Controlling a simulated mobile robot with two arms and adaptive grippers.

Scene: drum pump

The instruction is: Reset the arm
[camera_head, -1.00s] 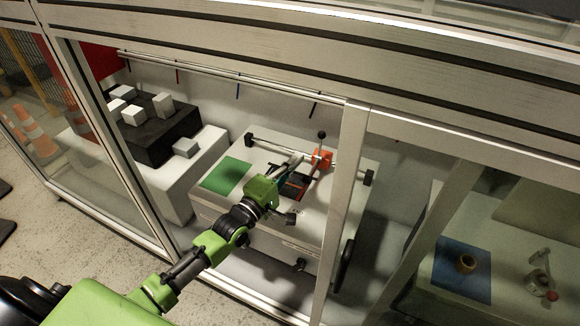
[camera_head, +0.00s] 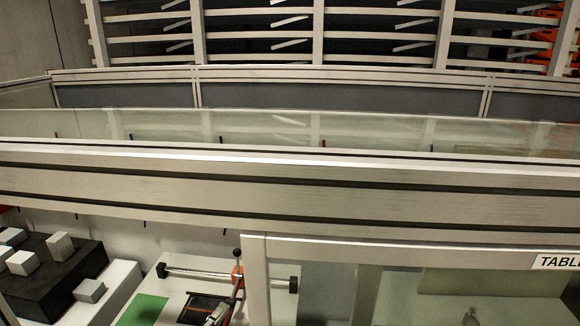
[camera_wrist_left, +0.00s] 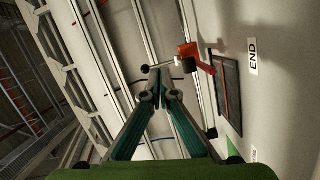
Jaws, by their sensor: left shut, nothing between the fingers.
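My left gripper (camera_wrist_left: 160,98) shows in the left wrist view, its two teal-sided fingers meeting at the tips, shut and empty. In the head view only its grey tip (camera_head: 216,314) shows at the bottom edge, over the worktable (camera_head: 180,268). An orange block (camera_head: 238,275) with an upright lever and dark ball knob (camera_head: 236,254) sits on a rail at the back of this table. The orange block also shows in the left wrist view (camera_wrist_left: 189,52), beyond and right of the fingertips. A black-framed panel (camera_wrist_left: 228,92) lies beside it.
A green square (camera_head: 143,310) lies on the table's left. A black stepped block (camera_head: 52,278) with several pale cubes stands farther left.

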